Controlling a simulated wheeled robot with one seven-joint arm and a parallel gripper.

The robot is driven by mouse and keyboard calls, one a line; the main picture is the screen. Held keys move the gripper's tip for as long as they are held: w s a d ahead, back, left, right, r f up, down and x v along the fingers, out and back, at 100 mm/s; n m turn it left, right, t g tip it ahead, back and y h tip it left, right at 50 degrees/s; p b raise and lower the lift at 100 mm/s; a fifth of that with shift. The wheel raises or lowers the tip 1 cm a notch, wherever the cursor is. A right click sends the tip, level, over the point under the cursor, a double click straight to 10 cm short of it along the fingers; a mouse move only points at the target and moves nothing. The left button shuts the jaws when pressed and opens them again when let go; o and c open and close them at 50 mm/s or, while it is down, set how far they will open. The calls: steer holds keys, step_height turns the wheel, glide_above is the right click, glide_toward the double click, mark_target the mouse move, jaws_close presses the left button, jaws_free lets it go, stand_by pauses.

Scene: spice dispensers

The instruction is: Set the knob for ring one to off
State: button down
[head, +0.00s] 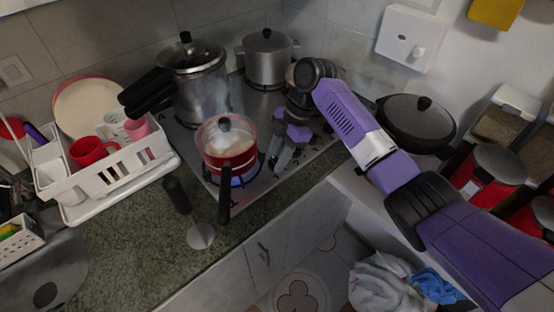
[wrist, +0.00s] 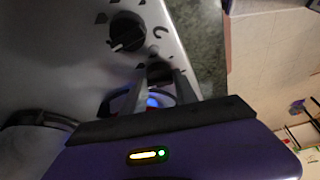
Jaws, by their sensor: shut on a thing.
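My gripper (head: 275,162) is at the front right part of the steel stove top (head: 252,193), just right of the red pot. In the wrist view its two fingers (wrist: 160,82) are closed on a dark knob (wrist: 160,71), which is largely hidden between them. Another black knob (wrist: 127,32) with a pale pointer mark stands apart from the fingers, up and to the left. No label shows which ring either knob serves. A blue flame (head: 238,181) burns under the red pot (head: 226,140). A blue glow also shows between my fingers in the wrist view.
The red pot's long black handle (head: 224,200) juts over the front counter. Two steel pots (head: 200,90) (head: 268,60) stand behind, and a lidded black pan (head: 417,122) is at the right.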

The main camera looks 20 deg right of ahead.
steer(key=shift+r, duration=0.1)
stand_by(0.3)
steer(key=c, duration=0.9)
jaws_free()
steer(key=shift+c, duration=0.2)
steer(key=b+v, duration=0.1)
steer(key=v, duration=0.6)
steer(key=shift+r, duration=0.4)
steer(key=shift+d, duration=0.15)
steer(key=shift+c, duration=0.3)
